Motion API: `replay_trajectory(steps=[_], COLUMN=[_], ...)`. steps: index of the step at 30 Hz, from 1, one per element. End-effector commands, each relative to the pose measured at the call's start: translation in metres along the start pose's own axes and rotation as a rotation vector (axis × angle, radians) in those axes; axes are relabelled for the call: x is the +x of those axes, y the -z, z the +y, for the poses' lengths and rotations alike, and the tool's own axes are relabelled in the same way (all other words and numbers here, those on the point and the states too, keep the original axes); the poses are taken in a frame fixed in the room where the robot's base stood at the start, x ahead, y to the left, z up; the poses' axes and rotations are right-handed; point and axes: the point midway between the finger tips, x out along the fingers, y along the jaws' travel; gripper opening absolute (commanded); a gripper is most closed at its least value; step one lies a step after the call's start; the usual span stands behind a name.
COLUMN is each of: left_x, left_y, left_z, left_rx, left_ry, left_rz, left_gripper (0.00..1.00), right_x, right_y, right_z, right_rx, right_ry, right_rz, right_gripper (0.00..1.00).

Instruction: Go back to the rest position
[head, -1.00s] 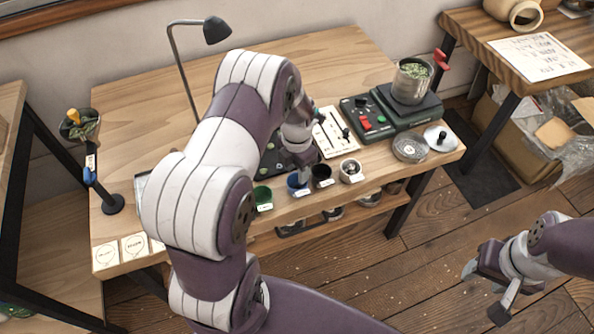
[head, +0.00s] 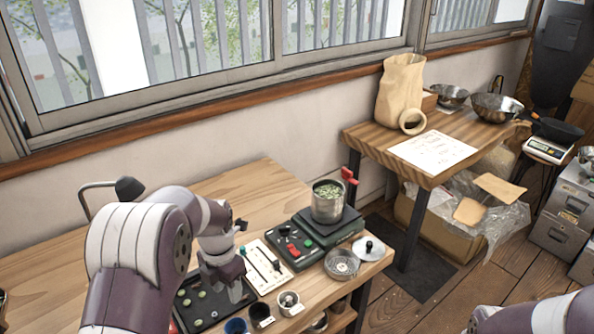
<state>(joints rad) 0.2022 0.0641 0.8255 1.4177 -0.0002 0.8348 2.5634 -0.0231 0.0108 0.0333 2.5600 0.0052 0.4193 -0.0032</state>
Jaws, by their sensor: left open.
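My left gripper (head: 228,286) is open and points down over the right part of a dark tray (head: 195,318) with several green spots. No object shows between its fingers. It is just behind a row of small cups at the bench's front edge: a blue cup (head: 236,326), a black cup (head: 261,315) and a light cup (head: 289,303). My left arm bends over the bench from the lower left. My right arm enters at the lower right corner, and its gripper is cut off by the bottom edge.
A dark scale (head: 335,230) bears a metal canister (head: 327,202) of green beans. A control box (head: 289,245), a slider panel (head: 262,268), a glass dish (head: 341,264) and a lidded knob (head: 369,248) are close by. A lamp (head: 128,188) stands behind my left arm.

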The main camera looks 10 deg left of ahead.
Motion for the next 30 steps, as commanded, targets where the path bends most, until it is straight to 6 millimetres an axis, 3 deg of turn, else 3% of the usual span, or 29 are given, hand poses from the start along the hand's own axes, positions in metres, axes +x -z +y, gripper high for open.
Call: replay_trajectory(steps=[2,5,11,15,18,22,30], left_x=[0.0,0.004,0.006,-0.007,-0.017,-0.026,-0.034], left_y=[-0.001,-0.001,0.029,0.057,0.082,0.102,0.096], left_z=[0.0,0.001,-0.029,-0.066,-0.096,-0.12,-0.125], left_rx=[0.078,0.386,1.454,2.212,2.623,2.758,2.782], left_ry=[-0.002,-0.014,-0.038,-0.079,-0.111,-0.137,-0.173], left_rz=[-0.002,-0.015,-0.013,0.0,0.018,0.024,0.028], left_gripper=[0.43,0.43,0.43,0.43,0.43,0.43,0.43], right_x=[0.0,0.0,-0.001,-0.003,-0.004,-0.005,-0.005], right_y=[0.0,0.0,0.0,0.0,0.001,0.001,0.001], right_z=[0.0,0.0,0.0,0.0,0.0,0.0,0.0], right_rx=[0.0,0.0,0.0,0.0,0.0,0.0,0.0], right_ry=[0.0,0.0,0.0,0.0,0.0,0.0,0.0], right_rz=[0.0,0.0,0.0,0.0,0.0,0.0,0.0], right_gripper=[0.5,0.5,0.5,0.5,0.5,0.5,0.5])
